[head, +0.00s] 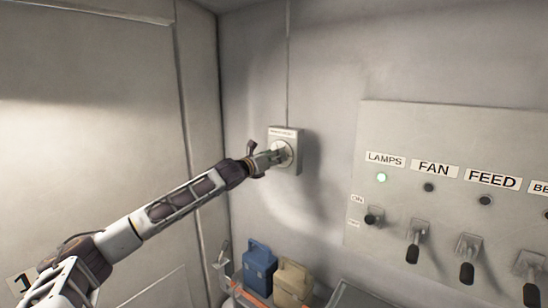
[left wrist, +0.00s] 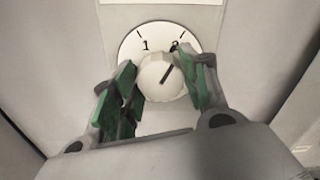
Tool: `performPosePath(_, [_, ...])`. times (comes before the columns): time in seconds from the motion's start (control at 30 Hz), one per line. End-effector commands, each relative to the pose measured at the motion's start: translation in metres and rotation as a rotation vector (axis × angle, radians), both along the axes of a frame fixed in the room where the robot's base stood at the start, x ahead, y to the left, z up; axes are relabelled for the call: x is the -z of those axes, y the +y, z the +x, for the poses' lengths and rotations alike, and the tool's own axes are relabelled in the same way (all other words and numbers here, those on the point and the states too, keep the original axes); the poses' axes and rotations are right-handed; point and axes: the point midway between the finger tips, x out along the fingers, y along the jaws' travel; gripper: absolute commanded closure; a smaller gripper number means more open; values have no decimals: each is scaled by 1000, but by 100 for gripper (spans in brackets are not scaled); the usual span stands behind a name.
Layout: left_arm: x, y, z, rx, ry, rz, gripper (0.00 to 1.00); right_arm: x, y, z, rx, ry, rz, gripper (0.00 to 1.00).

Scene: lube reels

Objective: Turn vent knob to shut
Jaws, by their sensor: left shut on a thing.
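The vent knob (left wrist: 160,78) is a pale round knob on a white dial (left wrist: 130,46) with the marks 1 and 2 showing. Its black pointer line tilts up to the right, toward the 2. The knob's box (head: 296,137) is mounted on the back wall in the head view, with a label along its top that is too small to read surely. My left gripper (head: 273,157) is at the front of the box. In the left wrist view the green-padded fingers of my left gripper (left wrist: 162,85) are on both sides of the knob, shut on it. The lower dial is hidden.
A switch panel (head: 440,139) with labels LAMPS, FAN and FEED and several levers is on the wall to the right. The LAMPS light (head: 381,177) glows green. A blue can (head: 259,268) and a tan can (head: 292,283) stand below the box. Bare wall surrounds the box.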

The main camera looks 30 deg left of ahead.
Motion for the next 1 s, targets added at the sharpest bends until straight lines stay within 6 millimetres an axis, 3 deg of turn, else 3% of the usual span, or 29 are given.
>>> performPosePath(0.33, [-1,0,0,0,12,-134,79,-15,8,0,0,0,8,100])
performPosePath(1.0, [-1,2,0,-2,43,-536,79,-45,0,0,-2,0,0,100])
